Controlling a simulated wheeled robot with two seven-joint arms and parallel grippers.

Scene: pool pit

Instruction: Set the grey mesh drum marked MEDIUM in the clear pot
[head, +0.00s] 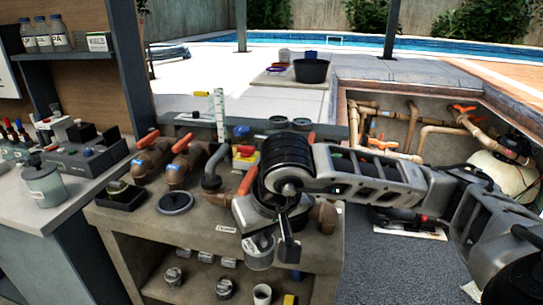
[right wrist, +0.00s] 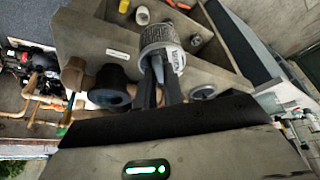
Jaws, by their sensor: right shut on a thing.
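The grey mesh drum (right wrist: 160,38) is in the right wrist view, with a white label on its side whose word I cannot read surely. It also shows low in the head view (head: 258,252). My right gripper (right wrist: 161,76) is shut on it, holding it in front of the bench edge, above the shelf. The gripper also shows in the head view (head: 288,243). A dark round housing with a bluish opening (right wrist: 110,95) stands beside the drum; I cannot tell whether it is the clear pot. My arm hides that area in the head view. My left gripper is out of view.
A dark round lid (head: 175,203) lies on the bench (head: 120,225). Brown pipes with orange handles (head: 178,172) stand behind it. Several cans and a mug (head: 262,294) are on the shelf below. A lidded jar (head: 43,187) stands on the left counter.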

